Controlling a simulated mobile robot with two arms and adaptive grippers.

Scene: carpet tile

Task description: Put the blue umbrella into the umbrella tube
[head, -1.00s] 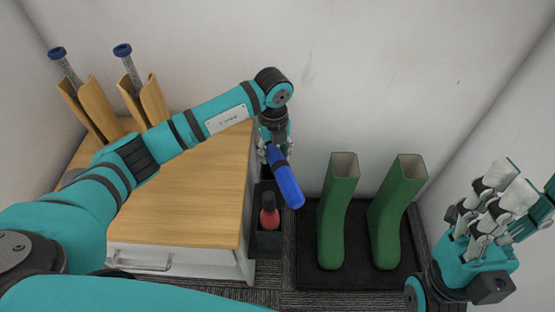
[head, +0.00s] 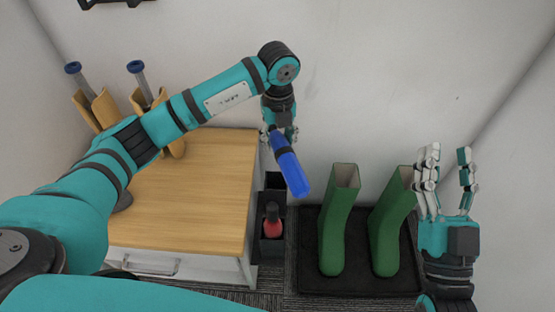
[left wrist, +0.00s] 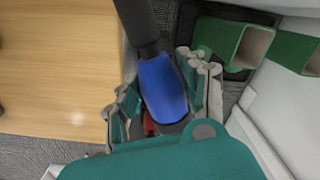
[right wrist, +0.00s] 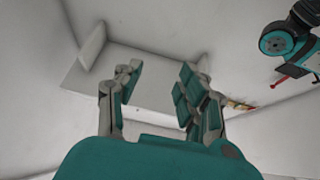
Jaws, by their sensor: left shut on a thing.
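The blue umbrella (head: 292,172), with a black band, is held by my left gripper (head: 280,134) at its upper end. It slants down to the right, its lower end in front of the wall. In the left wrist view the umbrella (left wrist: 163,88) lies between the closed fingers (left wrist: 165,100). The dark umbrella tube (head: 270,250) stands below and to the left of the umbrella's tip, against the cabinet side. A red umbrella (head: 272,222) stands in its front compartment; the rear one looks empty. My right gripper (head: 447,180) is open and empty at the right; its spread fingers (right wrist: 158,100) show in its wrist view.
A wooden-topped cabinet (head: 205,205) is left of the tube. Two green boots (head: 338,225) stand on a black tray (head: 310,280) just right of it. The wall is close behind.

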